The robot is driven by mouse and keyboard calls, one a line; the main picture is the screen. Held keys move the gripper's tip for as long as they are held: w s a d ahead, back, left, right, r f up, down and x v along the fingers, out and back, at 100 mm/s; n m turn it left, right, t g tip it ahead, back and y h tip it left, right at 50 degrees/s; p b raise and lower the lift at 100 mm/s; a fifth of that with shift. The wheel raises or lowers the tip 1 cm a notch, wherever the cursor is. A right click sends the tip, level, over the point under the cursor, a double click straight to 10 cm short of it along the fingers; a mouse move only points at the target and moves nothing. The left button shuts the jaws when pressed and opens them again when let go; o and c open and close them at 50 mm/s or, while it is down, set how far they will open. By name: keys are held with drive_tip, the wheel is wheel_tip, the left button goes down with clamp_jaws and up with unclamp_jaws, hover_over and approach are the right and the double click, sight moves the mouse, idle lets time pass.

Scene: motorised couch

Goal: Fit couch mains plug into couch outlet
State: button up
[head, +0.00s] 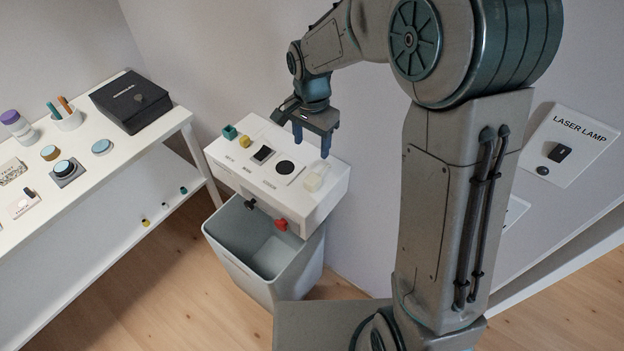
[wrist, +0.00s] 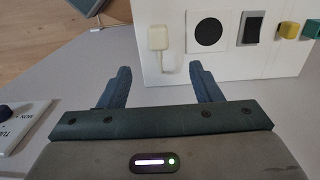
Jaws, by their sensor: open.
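My gripper (head: 312,140) is open and empty, above the right part of a white control box (head: 225,155). Its blue fingers also show in the wrist view (wrist: 163,84), apart from the box. A cream block (head: 315,178), which looks like the mains plug, sits at the right of the box's top; in the wrist view the cream block (wrist: 158,38) lies ahead between the fingers. Beside it is a round black face (head: 285,167), likely the outlet, also in the wrist view (wrist: 208,32). I cannot read the labels or see any pins.
The box also bears a black rocker switch (head: 263,153), a yellow knob (head: 244,141) and a teal cube (head: 229,131). Black and red knobs (head: 281,225) jut from its front above a grey bin (head: 262,250). A white table (head: 110,165) with several items stands left.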

sight(313, 178)
wheel_tip(313, 178, down, 9)
drive_tip(key=shift+r+p, duration=0.2)
drive_tip(key=shift+p, duration=0.25)
drive_tip(key=shift+d+f+p, duration=0.15)
drive_tip(key=shift+f+p, duration=0.65)
drive_tip(key=shift+f, duration=1.8)
drive_tip(key=shift+c, duration=0.4)
drive_tip(key=c, duration=0.9)
